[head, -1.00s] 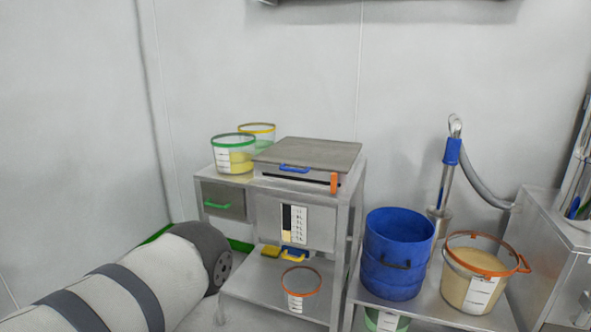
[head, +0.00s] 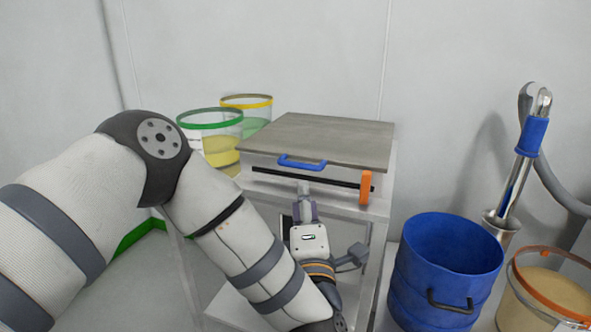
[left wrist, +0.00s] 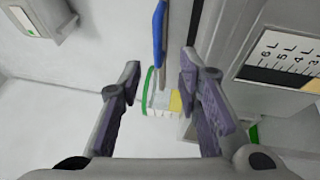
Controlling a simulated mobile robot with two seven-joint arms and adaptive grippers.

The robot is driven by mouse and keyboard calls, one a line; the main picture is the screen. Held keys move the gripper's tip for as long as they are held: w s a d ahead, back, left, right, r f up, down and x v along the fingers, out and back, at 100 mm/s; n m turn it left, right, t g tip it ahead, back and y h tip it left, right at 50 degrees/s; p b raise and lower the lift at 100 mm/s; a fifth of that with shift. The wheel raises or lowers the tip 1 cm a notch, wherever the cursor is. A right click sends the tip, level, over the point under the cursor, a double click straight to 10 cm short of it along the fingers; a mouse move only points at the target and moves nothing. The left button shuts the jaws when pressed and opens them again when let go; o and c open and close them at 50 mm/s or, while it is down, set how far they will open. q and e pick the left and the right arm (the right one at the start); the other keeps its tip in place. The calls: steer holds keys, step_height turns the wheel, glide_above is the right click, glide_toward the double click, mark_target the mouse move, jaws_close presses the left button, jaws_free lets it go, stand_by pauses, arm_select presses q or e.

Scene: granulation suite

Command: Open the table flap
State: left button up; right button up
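The table flap (head: 325,138) is a grey-brown panel lying flat on top of the metal table. A blue handle (head: 302,163) is fixed at its front edge. My left gripper (head: 304,190) is just below and in front of this handle. In the left wrist view my left gripper (left wrist: 160,75) is open, with nothing between its fingers. The blue handle (left wrist: 158,38) shows edge-on beyond the fingertips, roughly in line with the gap, apart from both fingers. My right gripper is not in view.
An orange latch-like part (head: 366,188) stands at the table's front right. A green-rimmed tub (head: 209,126) and a yellow-rimmed tub (head: 247,100) stand left of the flap. A blue bucket (head: 447,270) and an orange-rimmed tub (head: 550,290) stand at right.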

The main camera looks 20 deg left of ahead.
mark_target(301, 168)
arm_select(q)
steer(key=x, duration=1.1)
steer(key=shift+r, duration=0.25)
jaws_close()
